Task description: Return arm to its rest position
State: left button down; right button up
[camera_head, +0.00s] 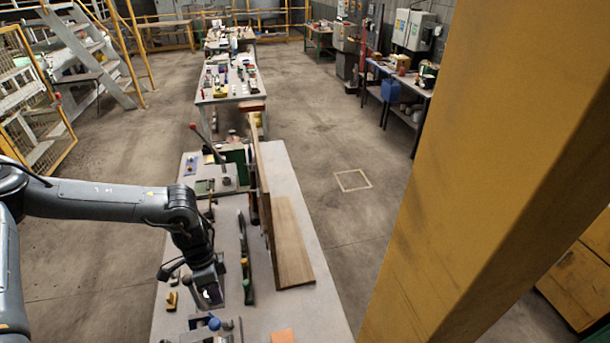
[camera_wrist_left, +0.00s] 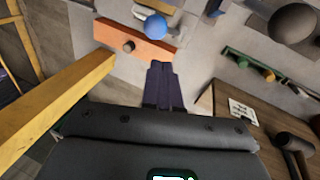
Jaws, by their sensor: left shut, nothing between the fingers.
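My left arm (camera_head: 110,198) reaches in from the left over the workbench (camera_head: 320,318). Its gripper (camera_head: 210,300) points down above the near part of the bench, and its tips are hard to make out there. In the left wrist view, the dark fingers of the left gripper (camera_wrist_left: 163,82) are together with nothing between them. An orange block (camera_wrist_left: 135,42) with a round dark spot lies beyond the fingertips. The right gripper is not in view.
A wooden board (camera_head: 290,245) lies right of the gripper. A large yellow pillar (camera_head: 480,170) fills the right side. Open floor (camera_head: 340,215) lies right of the bench.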

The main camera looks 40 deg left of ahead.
pick_arm(q)
jog(key=w+d+f+m+t+p, duration=0.1)
jog(key=w+d+f+t, duration=0.15)
jog(key=d, duration=0.35)
jog(key=w+d+f+t+p, duration=0.1)
jog(key=d+t, duration=0.2)
jog(key=d, duration=0.4)
jog(key=w+d+f+m+t, duration=0.1)
jog(key=w+d+f+t, duration=0.15)
jog(key=d, duration=0.35)
jog(key=s+d+r+n+g+y+p, duration=0.2)
jog(key=s+d+r+n+g+y, duration=0.1)
jog(key=s, duration=0.6)
jog(key=shift+d+r+n, duration=0.65)
jog(key=shift+n, duration=0.45)
